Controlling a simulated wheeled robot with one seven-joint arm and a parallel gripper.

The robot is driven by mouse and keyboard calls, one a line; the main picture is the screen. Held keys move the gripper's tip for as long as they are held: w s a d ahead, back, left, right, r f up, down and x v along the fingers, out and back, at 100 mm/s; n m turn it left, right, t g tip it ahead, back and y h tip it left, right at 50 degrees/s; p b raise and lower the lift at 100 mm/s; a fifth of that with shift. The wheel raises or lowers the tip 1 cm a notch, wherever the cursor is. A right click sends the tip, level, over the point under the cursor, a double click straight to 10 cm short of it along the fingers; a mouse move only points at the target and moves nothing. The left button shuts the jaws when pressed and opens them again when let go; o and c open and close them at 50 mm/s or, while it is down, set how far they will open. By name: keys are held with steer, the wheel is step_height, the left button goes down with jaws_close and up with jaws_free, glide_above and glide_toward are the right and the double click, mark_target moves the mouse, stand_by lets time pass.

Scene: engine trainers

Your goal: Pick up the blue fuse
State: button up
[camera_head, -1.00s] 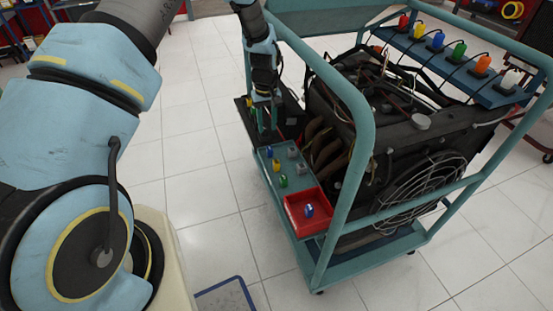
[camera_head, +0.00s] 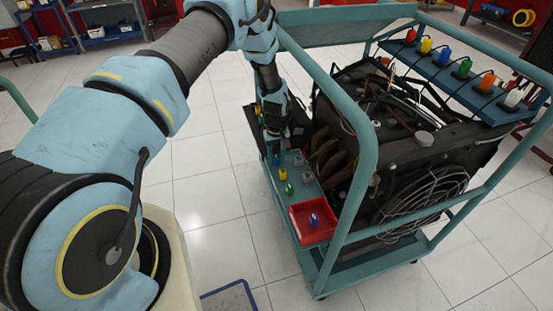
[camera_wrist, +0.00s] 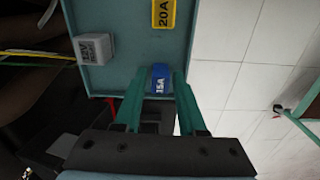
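The blue fuse (camera_wrist: 160,80), marked 15A, stands on the teal cart shelf (camera_wrist: 112,20) near its end. In the head view the blue fuse (camera_head: 277,160) is the far one in a row with a yellow and a green fuse. My gripper (camera_wrist: 162,74) is open, with one teal finger on each side of the blue fuse. A narrow gap seems to show beside the fuse, and I cannot tell whether either finger touches it. In the head view my gripper (camera_head: 272,148) is above the shelf's far end, its fingertips partly hidden.
A yellow 20A fuse (camera_wrist: 164,13) and a grey fuse (camera_wrist: 94,48) stand close by. A green fuse (camera_head: 289,188) stands nearer. A red bin (camera_head: 296,222) holds a blue item (camera_head: 314,219). The engine (camera_head: 400,150) and cart frame (camera_head: 368,130) stand to the right.

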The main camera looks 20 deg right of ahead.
jaws_close()
steer(key=shift+r, duration=0.1)
stand_by(0.6)
